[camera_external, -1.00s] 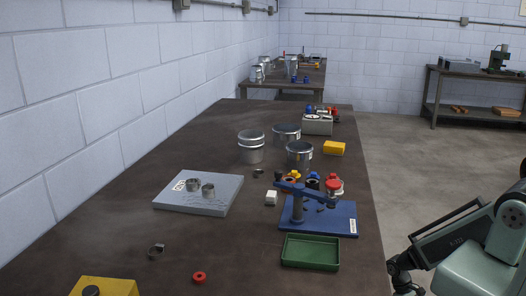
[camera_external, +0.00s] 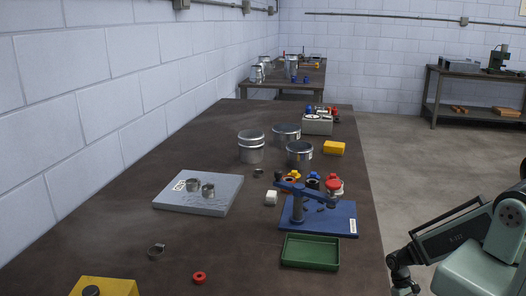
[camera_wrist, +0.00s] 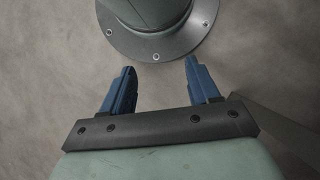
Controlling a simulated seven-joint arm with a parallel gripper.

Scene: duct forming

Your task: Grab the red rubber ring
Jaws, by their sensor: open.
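A small red rubber ring (camera_external: 199,277) lies flat on the brown table (camera_external: 110,230) near its front edge, with a dark hole in its middle. My gripper (camera_wrist: 158,85) shows in the wrist view with two blue fingers apart and nothing between them. Below the fingers are bare floor and the round flange of my own base. In the external view my arm is at the lower right, beyond the table's right edge and well away from the ring.
A green tray (camera_external: 311,252) and a blue fixture (camera_external: 335,219) stand to the right. A grey plate (camera_external: 213,205) with metal rings lies behind.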

